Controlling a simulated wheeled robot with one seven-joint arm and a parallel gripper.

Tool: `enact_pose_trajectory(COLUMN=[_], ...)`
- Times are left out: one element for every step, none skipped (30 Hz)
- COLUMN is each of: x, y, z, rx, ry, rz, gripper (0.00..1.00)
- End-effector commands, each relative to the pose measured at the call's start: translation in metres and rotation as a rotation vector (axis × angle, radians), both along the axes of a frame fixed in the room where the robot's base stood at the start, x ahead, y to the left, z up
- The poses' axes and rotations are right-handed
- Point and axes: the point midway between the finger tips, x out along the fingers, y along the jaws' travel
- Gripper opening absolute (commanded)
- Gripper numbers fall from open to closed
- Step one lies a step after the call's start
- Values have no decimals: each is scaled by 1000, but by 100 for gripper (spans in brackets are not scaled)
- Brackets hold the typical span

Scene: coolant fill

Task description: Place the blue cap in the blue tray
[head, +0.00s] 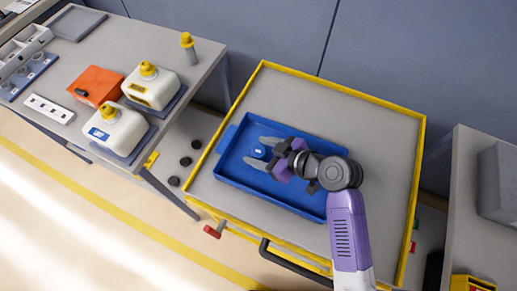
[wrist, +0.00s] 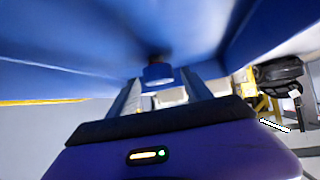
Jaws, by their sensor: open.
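The blue tray (head: 232,170) lies on a yellow-edged cart top. The small blue cap (head: 258,153), with a pale patch, shows inside the tray's outline between my fingertips; it also shows in the wrist view (wrist: 158,73). My gripper (head: 257,151) is open, low over the tray, with one finger on each side of the cap. Whether the fingers touch the cap is not clear. My gripper and arm hide the tray's right part. The blue tray wall fills much of the wrist view (wrist: 70,45).
The cart (head: 330,88) has free grey surface around the tray. A bench on the left holds two white jugs with yellow caps (head: 150,85) (head: 118,130), an orange box (head: 95,85) and a yellow-capped bottle (head: 189,48). Another bench (head: 470,200) stands right.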

Motion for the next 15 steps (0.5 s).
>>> enact_pose_trajectory(x=[-3, -5, -9, -12, -14, -18, -21, -24, -27, -30, -32, -36, -38, -40, -42], y=[-6, -10, -16, -21, -25, -31, -36, -40, -47, -51, -54, -59, -63, -66, -70], z=[3, 6, 9, 13, 16, 21, 25, 28, 32, 36, 39, 43, 46, 49, 51], rx=[0, 0, 0, 0, 0, 0, 0, -1, 0, -1, 0, 0, -1, -1, 0], ry=[0, -1, -1, -2, -2, -2, -2, -1, -1, -1, -2, -2, -1, -1, 0], rz=[-2, -3, -3, -5, -4, -4, -3, -4, -5, -4, -4, -4, -4, -4, -4], gripper=[58, 58, 58, 58, 58, 58, 58, 58, 58, 58, 58, 58, 58, 58, 58])
